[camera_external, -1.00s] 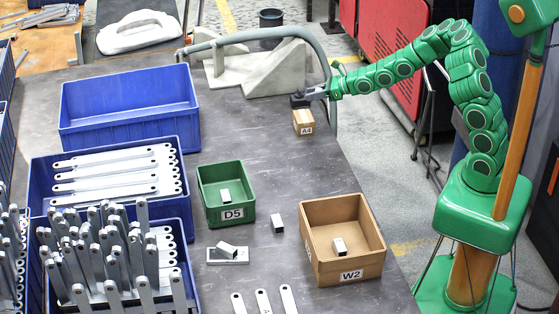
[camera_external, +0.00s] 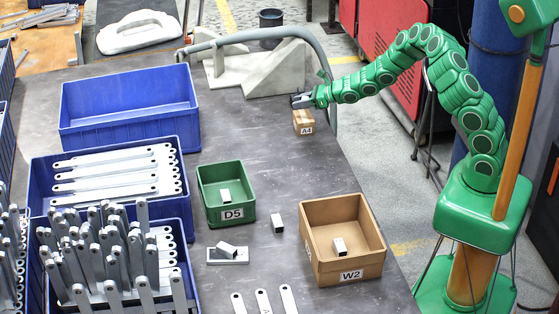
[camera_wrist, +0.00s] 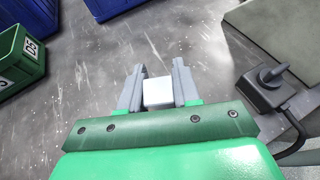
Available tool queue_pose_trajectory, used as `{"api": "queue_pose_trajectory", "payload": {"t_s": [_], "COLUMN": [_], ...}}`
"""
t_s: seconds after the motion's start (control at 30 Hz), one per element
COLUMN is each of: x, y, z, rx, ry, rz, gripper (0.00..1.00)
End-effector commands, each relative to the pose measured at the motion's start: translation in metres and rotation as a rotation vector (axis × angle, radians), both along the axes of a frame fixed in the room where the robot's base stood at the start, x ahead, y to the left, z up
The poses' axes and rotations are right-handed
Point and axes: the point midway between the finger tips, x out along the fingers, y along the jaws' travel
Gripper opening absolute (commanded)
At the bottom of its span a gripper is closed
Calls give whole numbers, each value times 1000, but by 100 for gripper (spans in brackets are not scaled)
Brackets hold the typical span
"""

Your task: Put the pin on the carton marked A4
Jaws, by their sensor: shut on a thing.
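The carton marked A4 (camera_external: 303,124) is a small brown box standing on the dark table near its right edge. My gripper (camera_external: 299,102) is at the top of this carton in the external view. In the wrist view my gripper (camera_wrist: 158,92) is shut on a small pale, square-ended block, the pin (camera_wrist: 158,92). The pin is between both fingers. In the external view the fingers hide it, and I cannot tell whether it touches the carton top. The carton does not show clearly in the wrist view.
A green bin marked D5 (camera_external: 213,213) and a brown box marked W2 (camera_external: 370,272) each hold a small metal block. Another block (camera_external: 277,223) lies between them. A grey concrete piece (camera_external: 250,80) stands behind the carton. The table left of the carton is clear.

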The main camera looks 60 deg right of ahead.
Motion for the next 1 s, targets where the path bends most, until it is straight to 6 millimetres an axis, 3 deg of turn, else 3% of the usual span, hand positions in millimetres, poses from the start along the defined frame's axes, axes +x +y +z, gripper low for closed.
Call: {"api": "queue_pose_trajectory", "payload": {"t_s": [0.2,0.5,0.93,0.97,1.0], "x": [5,4,4,4,4], "y": [1,0,1,1,1], "z": [-7,-34,-37,-37,-37], "rx": [-1,1,1,1,1], "ry": [2,2,-1,-1,-1], "rz": [4,1,2,1,1], "gripper": [0,0,0,36,42]}}
